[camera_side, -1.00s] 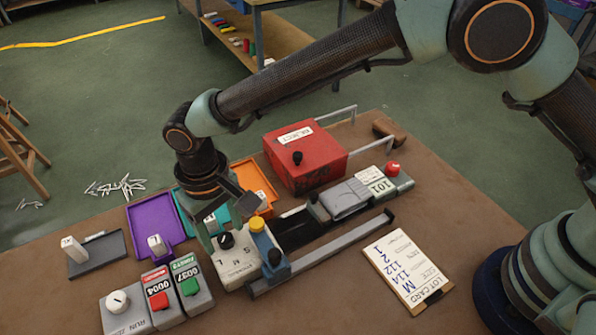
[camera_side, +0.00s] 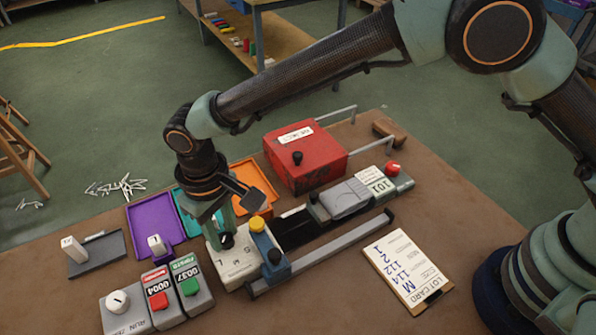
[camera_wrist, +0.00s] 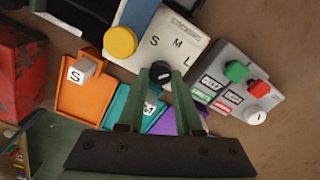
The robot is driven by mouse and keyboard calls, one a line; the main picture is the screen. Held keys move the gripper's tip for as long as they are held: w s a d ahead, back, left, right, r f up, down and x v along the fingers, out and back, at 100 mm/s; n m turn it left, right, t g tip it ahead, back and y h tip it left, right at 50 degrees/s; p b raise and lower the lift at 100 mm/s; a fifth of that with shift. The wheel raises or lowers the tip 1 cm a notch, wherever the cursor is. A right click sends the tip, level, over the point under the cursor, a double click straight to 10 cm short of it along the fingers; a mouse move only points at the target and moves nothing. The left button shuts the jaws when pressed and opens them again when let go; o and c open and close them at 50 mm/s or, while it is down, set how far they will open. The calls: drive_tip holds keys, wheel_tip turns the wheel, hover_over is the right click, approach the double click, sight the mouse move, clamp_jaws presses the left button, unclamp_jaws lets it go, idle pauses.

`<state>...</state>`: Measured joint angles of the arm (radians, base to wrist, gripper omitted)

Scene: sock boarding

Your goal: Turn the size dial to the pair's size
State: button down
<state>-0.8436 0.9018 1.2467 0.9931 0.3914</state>
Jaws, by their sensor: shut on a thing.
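The size dial (camera_wrist: 161,72) is a black knob on a pale panel (camera_wrist: 178,42) marked S, M and L. My gripper (camera_wrist: 162,76) has its two green fingers on either side of the knob and is shut on it. A light mark shows on the knob, but I cannot tell which letter it points to. In the side view the dial (camera_side: 227,241) is partly hidden by my gripper (camera_side: 223,236). The lot card (camera_side: 408,268) lies on the table at right, with a handwritten M among numbers.
A yellow button (camera_side: 258,224) and a blue block (camera_side: 271,250) stand beside the dial. Counter boxes with a red (camera_side: 158,300) and a green button (camera_side: 189,287) are in front. Purple (camera_side: 150,222) and orange (camera_side: 255,180) trays and a red box (camera_side: 304,158) lie behind.

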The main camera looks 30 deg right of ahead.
drive_tip(key=n, duration=0.8)
drive_tip(key=shift+n, duration=0.4)
drive_tip(key=n, duration=0.4)
drive_tip(key=shift+s+r, duration=0.1)
drive_tip(key=shift+a+n, duration=0.1)
drive_tip(key=shift+n, duration=1.7)
drive_tip(key=c, duration=0.6)
unclamp_jaws()
